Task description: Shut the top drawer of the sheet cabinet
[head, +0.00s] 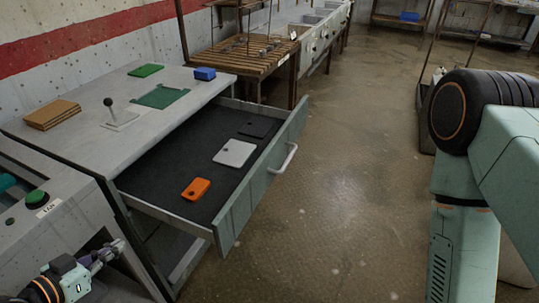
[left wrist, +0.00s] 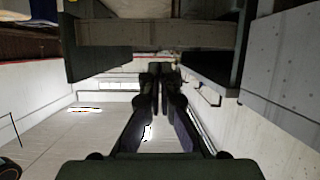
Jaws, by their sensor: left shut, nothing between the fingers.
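The sheet cabinet (head: 60,130) stands at the left in the head view, with a pale grey top. Its top drawer is pulled far out to the right, with a dark lined floor (head: 165,178), a grey-green front (head: 262,170) and a pale bar handle (head: 284,158). An orange plate (head: 196,189), a white plate (head: 234,153) and a dark plate (head: 256,129) lie inside. My left gripper (head: 114,249) is at the lower left, shut and empty, apart from the drawer front and handle. Its closed fingers (left wrist: 160,72) show in the left wrist view. My right gripper is out of view.
On the cabinet top are a knobbed lever (head: 110,108), brown sheets (head: 52,114), a green sheet (head: 160,96) and a blue block (head: 204,73). A green button (head: 37,199) is at the left. A slatted bench (head: 235,58) stands beyond. Floor right of the drawer is clear.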

